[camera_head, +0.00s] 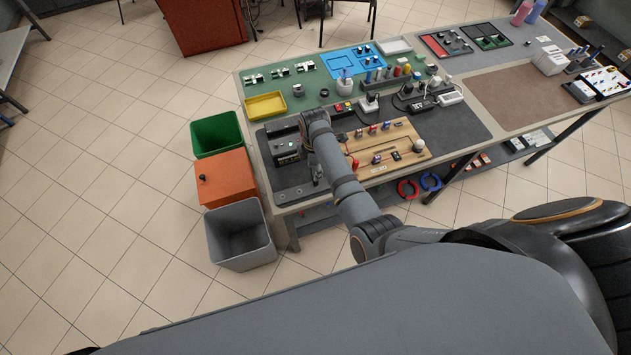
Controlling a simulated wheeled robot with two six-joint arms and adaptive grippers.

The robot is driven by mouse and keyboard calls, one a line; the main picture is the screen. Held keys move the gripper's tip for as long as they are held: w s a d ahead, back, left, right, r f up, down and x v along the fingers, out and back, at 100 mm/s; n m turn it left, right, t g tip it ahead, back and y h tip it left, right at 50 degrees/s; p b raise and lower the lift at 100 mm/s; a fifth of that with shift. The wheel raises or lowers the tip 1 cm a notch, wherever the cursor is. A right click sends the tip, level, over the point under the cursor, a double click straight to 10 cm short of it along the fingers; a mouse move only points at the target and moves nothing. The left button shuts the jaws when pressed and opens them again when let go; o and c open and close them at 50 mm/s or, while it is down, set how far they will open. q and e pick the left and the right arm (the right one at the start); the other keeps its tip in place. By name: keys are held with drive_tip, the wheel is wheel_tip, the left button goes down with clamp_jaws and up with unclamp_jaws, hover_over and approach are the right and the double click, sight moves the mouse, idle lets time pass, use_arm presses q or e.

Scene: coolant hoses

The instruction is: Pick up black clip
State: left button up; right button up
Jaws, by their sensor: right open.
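I cannot single out the black clip with certainty; several small dark parts lie on the table. A small black part (396,156) sits on the wooden board (365,168), and I cannot tell if it is a clip. My right arm reaches over the front left of the table. My right gripper (318,175) hangs open and small beside the left edge of the board, over the dark mat (290,178). Nothing shows held in it. The arm hides part of the mat and board. My left gripper is not in view.
A green bin (216,134), an orange box (225,179) and a grey bin (240,235) stand left of the table. The brown mat (515,97) is clear.

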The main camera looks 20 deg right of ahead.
wheel_tip(320, 180, down, 3)
drive_tip(key=shift+r, duration=0.1)
drive_tip(key=shift+w+f, duration=0.1)
drive_tip(key=shift+f, duration=0.4)
drive_tip(key=f+b, duration=0.2)
drive_tip(key=b, duration=0.1)
drive_tip(key=f+b, duration=0.3)
drive_tip(key=shift+w+d+f, duration=0.15)
drive_tip(key=shift+d+f, duration=0.05)
drive_tip(key=shift+f, duration=0.05)
drive_tip(key=shift+r, duration=0.2)
drive_tip(key=shift+c, duration=0.4)
clamp_jaws()
